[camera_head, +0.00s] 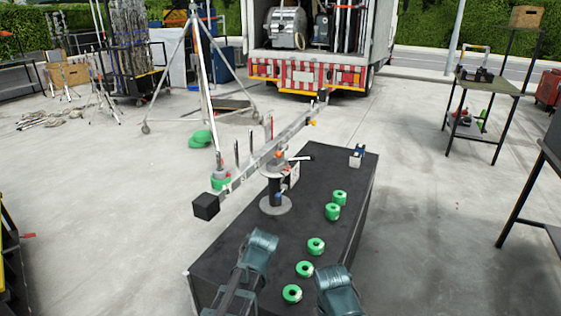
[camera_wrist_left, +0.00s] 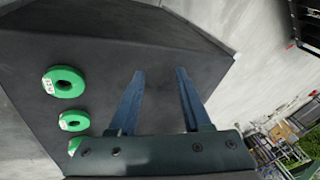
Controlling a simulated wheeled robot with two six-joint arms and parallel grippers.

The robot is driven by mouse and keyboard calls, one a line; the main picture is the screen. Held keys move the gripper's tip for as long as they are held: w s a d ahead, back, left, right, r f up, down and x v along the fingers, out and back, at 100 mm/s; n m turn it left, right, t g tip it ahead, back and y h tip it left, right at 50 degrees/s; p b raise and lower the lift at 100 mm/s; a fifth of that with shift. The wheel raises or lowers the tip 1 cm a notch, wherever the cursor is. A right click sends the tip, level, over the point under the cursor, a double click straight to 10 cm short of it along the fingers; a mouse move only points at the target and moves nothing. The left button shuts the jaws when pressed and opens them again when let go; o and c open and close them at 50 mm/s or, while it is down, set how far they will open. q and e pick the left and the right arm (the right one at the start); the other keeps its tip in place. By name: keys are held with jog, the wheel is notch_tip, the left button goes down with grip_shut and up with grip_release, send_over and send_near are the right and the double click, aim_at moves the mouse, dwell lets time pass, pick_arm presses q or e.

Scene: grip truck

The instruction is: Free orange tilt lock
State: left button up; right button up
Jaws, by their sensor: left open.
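A pan-tilt head (camera_head: 275,186) with a round grey base stands on the black table. A long grey beam (camera_head: 254,162) lies across its top, with a black block (camera_head: 206,205) at its near left end. A small orange part (camera_head: 278,155) shows at the top of the head; I cannot tell for sure that it is the tilt lock. My left gripper (camera_wrist_left: 160,72) is open and empty over the black table top in the left wrist view. In the head view my left gripper (camera_head: 258,250) is in front of the head and apart from it. My right gripper (camera_head: 337,290) is at the table's near right; its fingers are hidden.
Several green rolls (camera_head: 316,246) line the right side of the black table (camera_head: 225,262). A tripod (camera_head: 197,90) stands behind. Clear floor (camera_head: 430,220) lies to the right.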

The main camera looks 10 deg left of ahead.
pick_arm(q)
jog(key=w+r+t+y, duration=0.3)
jog(key=w+r, duration=0.2)
jog(key=w, duration=0.3)
jog(key=w+r+t+y, duration=0.2)
jog(key=w+r, duration=0.2)
jog(key=w, duration=0.5)
jog(key=w+d+r+m+t+y, duration=0.1)
jog(key=w+d+r+m+t, duration=0.1)
jog(key=w+d+r+t, duration=0.5)
jog(key=w+d+r, duration=0.4)
jog(key=shift+w+d+r+m, duration=0.25)
jog(key=shift+d+m, duration=0.15)
jog(key=shift+w, duration=0.1)
